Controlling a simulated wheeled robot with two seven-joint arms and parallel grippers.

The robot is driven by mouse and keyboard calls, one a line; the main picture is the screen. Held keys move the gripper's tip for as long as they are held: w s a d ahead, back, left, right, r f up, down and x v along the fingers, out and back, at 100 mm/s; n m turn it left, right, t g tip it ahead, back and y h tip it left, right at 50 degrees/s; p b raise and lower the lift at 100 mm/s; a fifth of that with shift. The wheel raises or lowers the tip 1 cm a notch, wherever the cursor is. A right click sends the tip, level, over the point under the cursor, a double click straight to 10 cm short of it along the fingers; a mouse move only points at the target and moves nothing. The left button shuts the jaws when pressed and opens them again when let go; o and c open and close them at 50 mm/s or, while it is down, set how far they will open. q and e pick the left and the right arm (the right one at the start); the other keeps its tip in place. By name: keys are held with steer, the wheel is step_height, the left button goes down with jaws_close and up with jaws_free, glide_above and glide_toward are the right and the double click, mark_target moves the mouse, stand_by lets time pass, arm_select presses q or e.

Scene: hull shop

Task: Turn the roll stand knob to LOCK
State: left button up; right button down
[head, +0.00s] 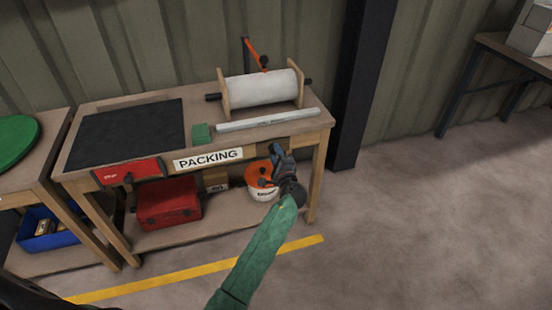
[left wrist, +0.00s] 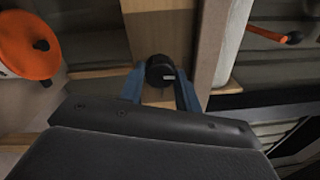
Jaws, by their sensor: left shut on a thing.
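A black round knob (left wrist: 158,68) with a short pale mark sits on a wooden face in the left wrist view. My left gripper (left wrist: 160,88) has its blue fingers on either side of the knob and is shut on it. The pale mark points toward the right of that view. No lettering around the knob is readable. In the head view my left gripper (head: 281,155) is at the bench's front edge, right of the PACKING sign, and the knob is hidden. The roll stand holds a white roll (head: 262,87) on the bench top. My right gripper is not in view.
The packing bench (head: 100,107) carries a black mat (head: 125,132), a green block (head: 201,133) and a pale bar (head: 268,120). An orange-lidded bucket (head: 263,192) and red toolbox (head: 168,205) stand on the shelf below. A dark post (head: 362,80) stands right. Floor right is clear.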

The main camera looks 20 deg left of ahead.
arm_select(q)
steer(key=shift+f+n+b, duration=0.15)
steer(key=shift+n+b, duration=0.45)
steer(key=shift+b, duration=0.05)
steer(key=o, duration=1)
steer(key=shift+v, duration=3.9)
